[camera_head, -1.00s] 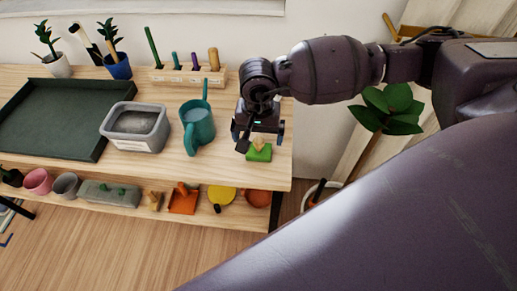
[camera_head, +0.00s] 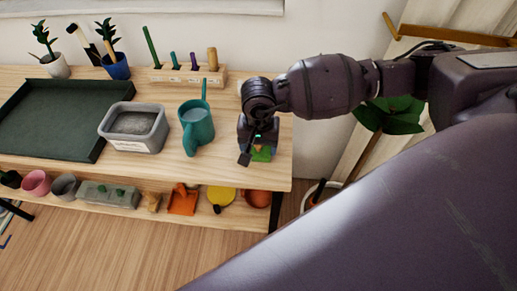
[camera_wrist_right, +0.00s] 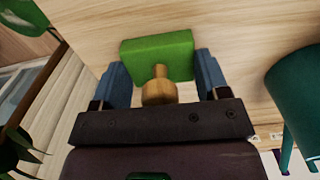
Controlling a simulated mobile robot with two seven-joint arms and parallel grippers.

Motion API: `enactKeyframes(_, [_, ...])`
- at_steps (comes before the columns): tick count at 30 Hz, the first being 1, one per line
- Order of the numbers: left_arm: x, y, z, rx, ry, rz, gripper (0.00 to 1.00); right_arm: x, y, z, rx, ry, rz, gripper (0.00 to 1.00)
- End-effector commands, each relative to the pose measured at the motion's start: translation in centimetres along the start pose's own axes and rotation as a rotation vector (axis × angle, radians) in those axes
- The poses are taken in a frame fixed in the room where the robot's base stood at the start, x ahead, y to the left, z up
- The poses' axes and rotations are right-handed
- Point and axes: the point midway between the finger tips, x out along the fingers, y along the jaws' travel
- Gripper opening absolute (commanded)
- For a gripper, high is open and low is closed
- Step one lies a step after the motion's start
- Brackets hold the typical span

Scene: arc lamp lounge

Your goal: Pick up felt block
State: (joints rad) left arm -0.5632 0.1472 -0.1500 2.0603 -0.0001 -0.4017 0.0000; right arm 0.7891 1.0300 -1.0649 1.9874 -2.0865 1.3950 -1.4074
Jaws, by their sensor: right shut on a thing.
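The felt block (camera_head: 262,154) is green and sits near the right front corner of the wooden table top (camera_head: 225,172). In the right wrist view the felt block (camera_wrist_right: 172,52) shows a wooden knob on its near side. My right gripper (camera_head: 258,148) is over it, pointing down, and hides part of it in the head view. In the right wrist view the blue fingers of my right gripper (camera_wrist_right: 160,76) are on either side of the block, shut on it. I cannot tell whether the block is clear of the table. My left gripper is not in view.
Further left are a grey tub (camera_head: 134,143) and a dark green tray (camera_head: 88,145). A wooden rack (camera_head: 185,76) of sticks stands behind. A plant (camera_head: 395,118) is off the table's right end.

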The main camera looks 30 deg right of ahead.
Motion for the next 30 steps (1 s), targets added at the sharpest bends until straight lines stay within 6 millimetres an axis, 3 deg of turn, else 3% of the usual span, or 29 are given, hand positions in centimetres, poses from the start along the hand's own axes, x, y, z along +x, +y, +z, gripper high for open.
enactKeyframes(8, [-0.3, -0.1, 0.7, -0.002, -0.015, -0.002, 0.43, -0.3, 0.0, 0.0, 0.000, 0.001, -0.001, 0.45])
enactKeyframes(13, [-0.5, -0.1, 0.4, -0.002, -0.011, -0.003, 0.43, -2.1, -0.1, -0.1, -0.001, 0.003, -0.003, 0.45])
enactKeyframes(30, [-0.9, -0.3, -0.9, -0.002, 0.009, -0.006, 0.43, -15.7, -0.1, -0.1, 0.000, 0.005, -0.004, 0.45])
